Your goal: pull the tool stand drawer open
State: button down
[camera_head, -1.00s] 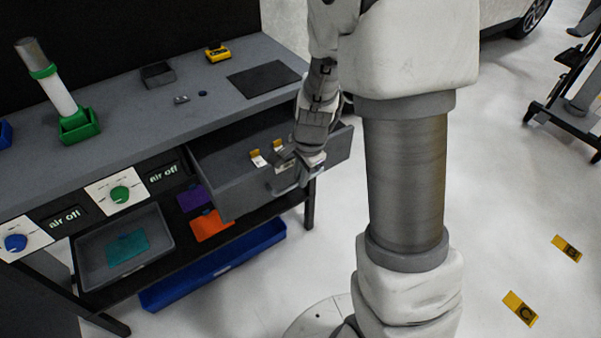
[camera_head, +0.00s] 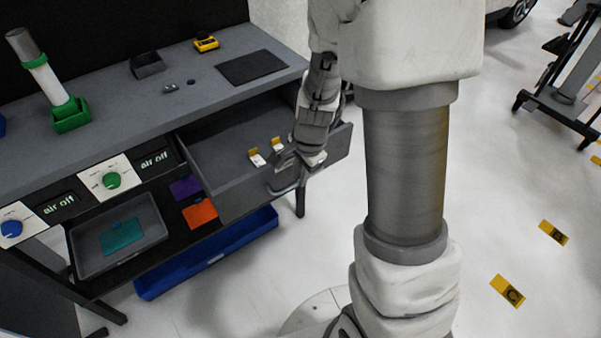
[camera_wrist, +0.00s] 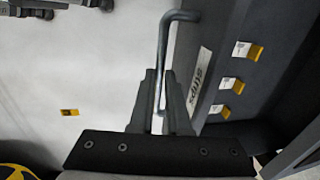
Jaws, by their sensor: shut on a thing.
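The tool stand drawer (camera_head: 232,196) stands pulled out from the grey tool stand (camera_head: 120,112) in the head view. Inside it lie small white and yellow pieces (camera_head: 257,157). In the wrist view the drawer front (camera_wrist: 218,50) carries a label reading "strips" and a bent grey bar handle (camera_wrist: 164,50). My gripper (camera_head: 287,176) is at the drawer front. In the wrist view my gripper (camera_wrist: 160,100) has its fingers closed around the handle's bar. Part of the handle is hidden between the fingers.
A grey tray (camera_head: 160,232) and a blue bin (camera_head: 180,272) sit below the drawer. The stand top holds a green-based cylinder (camera_head: 70,118) and a dark mat (camera_head: 252,67). Yellow floor markers (camera_head: 508,291) lie on open floor at right. A wheeled rack (camera_head: 560,105) stands far right.

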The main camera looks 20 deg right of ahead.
jog(key=c, duration=0.9)
grip_release()
jog(key=s+r+p, duration=0.1)
jog(key=r+p, duration=0.1)
jog(key=r, duration=0.3)
jog(key=s+r+p, duration=0.1)
jog(key=r+p, duration=0.1)
jog(key=r, duration=0.4)
jog(key=s+d+r+p, duration=0.1)
jog(key=r+p, duration=0.1)
jog(key=r, duration=0.4)
jog(key=shift+r, duration=0.1)
jog(key=s+r+n+t+p, duration=0.1)
jog(key=s+r+n+p, duration=0.1)
jog(key=s+r+n, duration=0.2)
jog(key=s+a+r+n+t+p, duration=0.1)
jog(key=s+r+n+p, duration=0.2)
jog(key=r, duration=0.6)
jog(key=s+a+r+n+t+p, duration=0.1)
jog(key=s+r+n+p, duration=0.2)
jog(key=s+r+n, duration=0.3)
jog(key=shift+a+r+n+t+h, duration=0.3)
jog(key=shift+n+h, duration=0.1)
jog(key=shift+n, duration=0.3)
